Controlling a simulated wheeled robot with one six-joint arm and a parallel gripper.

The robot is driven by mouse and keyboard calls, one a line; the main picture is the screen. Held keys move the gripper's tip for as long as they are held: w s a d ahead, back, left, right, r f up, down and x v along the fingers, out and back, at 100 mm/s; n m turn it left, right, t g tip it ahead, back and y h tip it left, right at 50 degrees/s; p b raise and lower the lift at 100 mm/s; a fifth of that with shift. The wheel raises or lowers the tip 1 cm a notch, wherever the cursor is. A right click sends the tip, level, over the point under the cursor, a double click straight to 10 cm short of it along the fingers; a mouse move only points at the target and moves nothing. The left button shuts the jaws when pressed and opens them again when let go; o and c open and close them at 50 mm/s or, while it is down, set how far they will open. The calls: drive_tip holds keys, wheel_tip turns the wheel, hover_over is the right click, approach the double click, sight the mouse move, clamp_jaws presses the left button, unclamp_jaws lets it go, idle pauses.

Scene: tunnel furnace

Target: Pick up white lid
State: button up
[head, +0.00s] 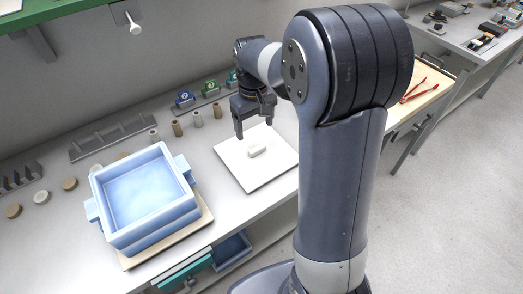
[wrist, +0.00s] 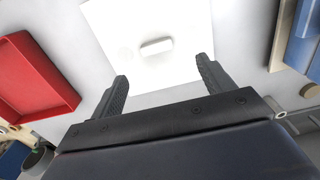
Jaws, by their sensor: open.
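The white lid (head: 243,168) is a flat square plate with a raised block handle (head: 257,150) in its middle. It lies on the grey bench, right of the blue box. In the wrist view the lid (wrist: 120,30) fills the top middle, with its handle (wrist: 156,46) between and beyond the fingertips. My gripper (head: 255,132) points down above the lid near its back edge. It is open and empty, and its fingers (wrist: 160,70) stand wide apart. My arm hides part of the lid's right side in the head view.
A blue box (head: 113,238) with side handles stands on a beige board (head: 205,222) to the left. Small pegs (head: 197,120) and green and blue clips (head: 185,99) stand behind. The wrist view shows a red tray (wrist: 35,75) at left. Red tongs (head: 413,90) lie at right.

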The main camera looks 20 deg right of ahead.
sight(257, 148)
wheel_tip(257, 148, down, 4)
drive_tip(key=shift+r, duration=0.2)
drive_tip(key=shift+w+d+f+p, duration=0.15)
drive_tip(key=shift+f+p, duration=0.1)
drive_tip(key=shift+f, duration=1.1)
drive_tip(key=shift+s+d+f+p, duration=0.1)
drive_tip(key=shift+d+f+p, duration=0.1)
drive_tip(key=shift+f, duration=1.15)
drive_tip(key=shift+c, duration=0.3)
drive_tip(key=c, duration=1.4)
